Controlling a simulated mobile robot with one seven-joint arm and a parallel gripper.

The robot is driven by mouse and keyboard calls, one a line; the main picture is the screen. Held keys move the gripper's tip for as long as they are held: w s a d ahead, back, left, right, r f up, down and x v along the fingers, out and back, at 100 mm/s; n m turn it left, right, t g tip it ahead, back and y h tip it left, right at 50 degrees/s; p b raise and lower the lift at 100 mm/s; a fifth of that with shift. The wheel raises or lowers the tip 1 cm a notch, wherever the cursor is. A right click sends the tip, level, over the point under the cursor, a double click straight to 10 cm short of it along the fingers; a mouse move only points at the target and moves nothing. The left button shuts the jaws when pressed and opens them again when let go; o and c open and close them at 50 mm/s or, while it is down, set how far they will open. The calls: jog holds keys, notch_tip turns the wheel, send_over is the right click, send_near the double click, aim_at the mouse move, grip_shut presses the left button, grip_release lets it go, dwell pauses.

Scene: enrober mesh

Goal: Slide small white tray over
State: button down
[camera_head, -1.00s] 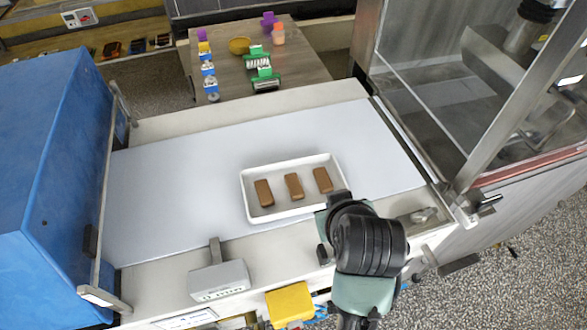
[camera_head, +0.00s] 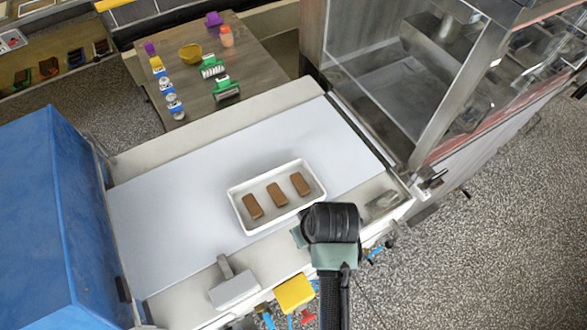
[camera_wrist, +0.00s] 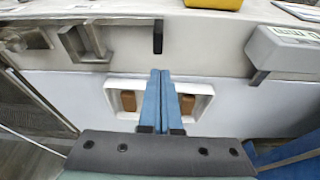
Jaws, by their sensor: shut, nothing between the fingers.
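The small white tray (camera_head: 285,211) lies on the pale flat belt, toward its near right part, with three brown bars (camera_head: 277,194) in a row inside. My gripper is at the tray's near right side in the head view, where my dark wrist hides its fingertips. In the wrist view my gripper (camera_wrist: 160,74) has its two blue fingers shut together, with nothing between them. The fingers cross in front of the middle of the tray (camera_wrist: 205,103). One bar shows on each side of them; the middle is hidden. I cannot tell whether the fingers touch the tray.
The belt (camera_head: 165,225) is clear to the tray's left, up to a blue machine housing (camera_head: 45,215). A grey box on a bracket (camera_head: 233,290) and a yellow block (camera_head: 294,291) sit along the near edge. A glass-and-steel enclosure (camera_head: 390,80) stands right. A wooden table (camera_head: 200,65) holds small items behind.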

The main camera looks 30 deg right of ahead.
aim_at(292, 220)
jog(key=x, duration=0.4)
jog(key=shift+w+f, duration=0.15)
jog(key=shift+f, duration=0.25)
jog(key=w+p, duration=0.1)
jog(key=w, duration=0.2)
jog(key=shift+d+p, duration=0.1)
jog(key=shift+p, duration=0.2)
jog(key=shift+w, duration=0.55)
